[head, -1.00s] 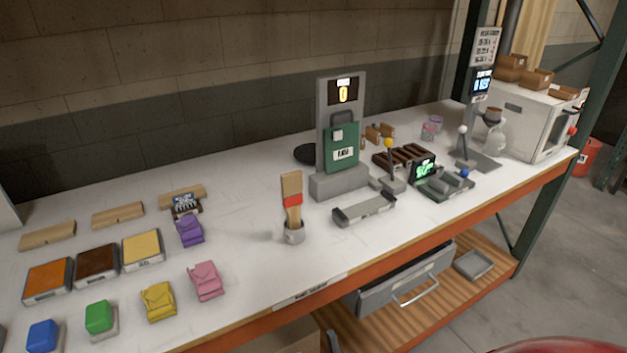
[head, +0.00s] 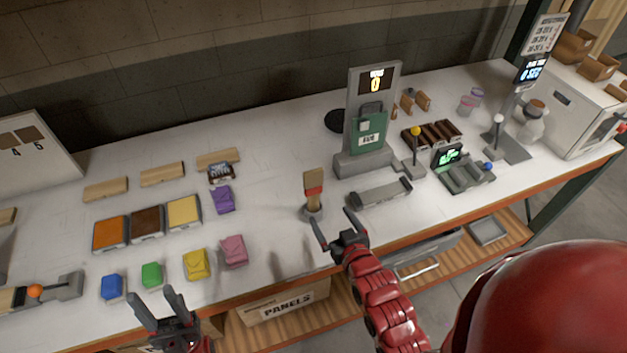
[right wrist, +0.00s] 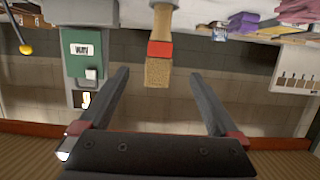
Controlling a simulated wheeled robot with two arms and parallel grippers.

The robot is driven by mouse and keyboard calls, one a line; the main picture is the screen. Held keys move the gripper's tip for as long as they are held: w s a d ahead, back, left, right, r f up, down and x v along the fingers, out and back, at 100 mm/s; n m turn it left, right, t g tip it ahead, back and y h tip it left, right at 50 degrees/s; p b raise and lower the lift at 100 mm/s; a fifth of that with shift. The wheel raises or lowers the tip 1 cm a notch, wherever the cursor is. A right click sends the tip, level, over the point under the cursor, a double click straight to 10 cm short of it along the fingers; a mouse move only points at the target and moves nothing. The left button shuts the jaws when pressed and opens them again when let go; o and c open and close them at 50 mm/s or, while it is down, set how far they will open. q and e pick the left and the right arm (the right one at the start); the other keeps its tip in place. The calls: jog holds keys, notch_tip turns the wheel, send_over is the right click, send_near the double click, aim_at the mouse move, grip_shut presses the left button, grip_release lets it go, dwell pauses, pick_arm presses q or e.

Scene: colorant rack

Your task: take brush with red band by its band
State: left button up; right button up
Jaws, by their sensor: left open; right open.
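The brush (head: 313,178) stands upright in a small grey holder (head: 312,213), bristles up, with a red band (head: 313,190) below the bristles. In the right wrist view, which is upside down, the red band (right wrist: 160,49) and the tan bristles (right wrist: 158,73) lie centred ahead between the fingers. My right gripper (head: 335,222) is open and empty, in front of the brush and a little to its right; I see no contact. It also shows in the right wrist view (right wrist: 160,76). My left gripper (head: 152,297) is open and empty near the front edge at left.
A grey tray (head: 380,193) and a green-panelled stand (head: 368,130) are right of the brush. The bench (head: 275,190) has clear space just left of the brush.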

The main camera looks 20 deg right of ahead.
aim_at(313, 191)
jog(key=b+x, duration=0.3)
jog(key=b, duration=0.1)
jog(key=b+x, duration=0.3)
jog(key=b, duration=0.1)
jog(key=f+b+x, duration=0.1)
jog(key=b+x, duration=0.2)
jog(key=b, duration=0.1)
jog(key=shift+w, duration=0.1)
jog(key=shift+w+a, duration=0.1)
jog(key=shift+w, duration=1.15)
jog(key=shift+w+f+p, duration=0.1)
jog(key=shift+w+p, duration=0.35)
jog(key=shift+w, duration=0.05)
jog(key=p+x, duration=0.2)
jog(key=x, duration=0.1)
jog(key=shift+w, duration=0.1)
jog(key=shift+w+f, duration=0.3)
jog(key=shift+w, duration=0.2)
jog(key=c, duration=1.5)
